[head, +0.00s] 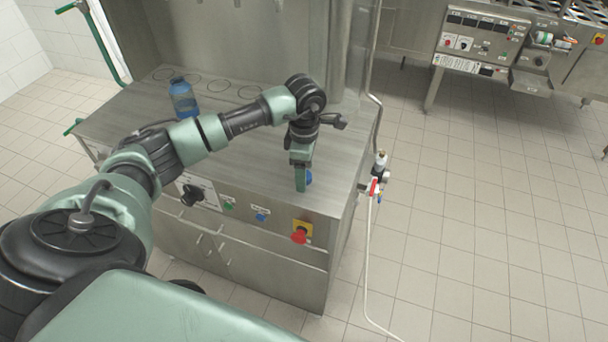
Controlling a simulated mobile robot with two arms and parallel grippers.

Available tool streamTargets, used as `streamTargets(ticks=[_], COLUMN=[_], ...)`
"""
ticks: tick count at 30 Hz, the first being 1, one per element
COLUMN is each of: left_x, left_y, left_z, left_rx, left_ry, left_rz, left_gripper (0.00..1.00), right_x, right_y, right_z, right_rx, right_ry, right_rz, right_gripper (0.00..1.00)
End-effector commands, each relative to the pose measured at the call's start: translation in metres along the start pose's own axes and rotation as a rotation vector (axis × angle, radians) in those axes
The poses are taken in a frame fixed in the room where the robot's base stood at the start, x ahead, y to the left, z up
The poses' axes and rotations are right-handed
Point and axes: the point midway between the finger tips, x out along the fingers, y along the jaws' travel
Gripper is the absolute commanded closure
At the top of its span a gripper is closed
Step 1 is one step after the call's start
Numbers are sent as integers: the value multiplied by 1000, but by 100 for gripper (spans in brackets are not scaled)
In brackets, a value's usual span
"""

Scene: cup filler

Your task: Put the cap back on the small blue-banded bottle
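A blue bottle (183,98) stands upright on the steel counter (240,150) at the back left. I cannot tell whether it is the blue-banded one or whether its top is capped. My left gripper (301,182) points down at the counter's front right part. A small blue thing (309,177) shows just beside and behind its green finger, mostly hidden. It may be the cap or part of a small bottle; I cannot tell which, nor whether the gripper holds it. My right gripper is not in view.
An emergency stop button (300,235) and a dark knob (191,194) sit on the counter's front panel. A red-handled valve (374,187) and a hose are at its right side. Ring marks lie along the back. The counter between bottle and gripper is clear under my arm.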

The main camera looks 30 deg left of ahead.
Motion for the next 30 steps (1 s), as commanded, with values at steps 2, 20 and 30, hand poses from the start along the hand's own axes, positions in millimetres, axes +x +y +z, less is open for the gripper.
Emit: streamTargets(ticks=[2, 20, 30], left_x=[0, -1, -32], left_y=[0, 0, 1], left_z=[0, 0, 0], left_rx=[0, 0, 1], left_ry=[0, -1, -3], left_rz=[0, 0, 6], left_gripper=[37, 100, 100], right_x=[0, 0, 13], right_y=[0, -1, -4], right_z=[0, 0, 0], right_rx=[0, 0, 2], right_ry=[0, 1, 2], right_rz=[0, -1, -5], right_gripper=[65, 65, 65])
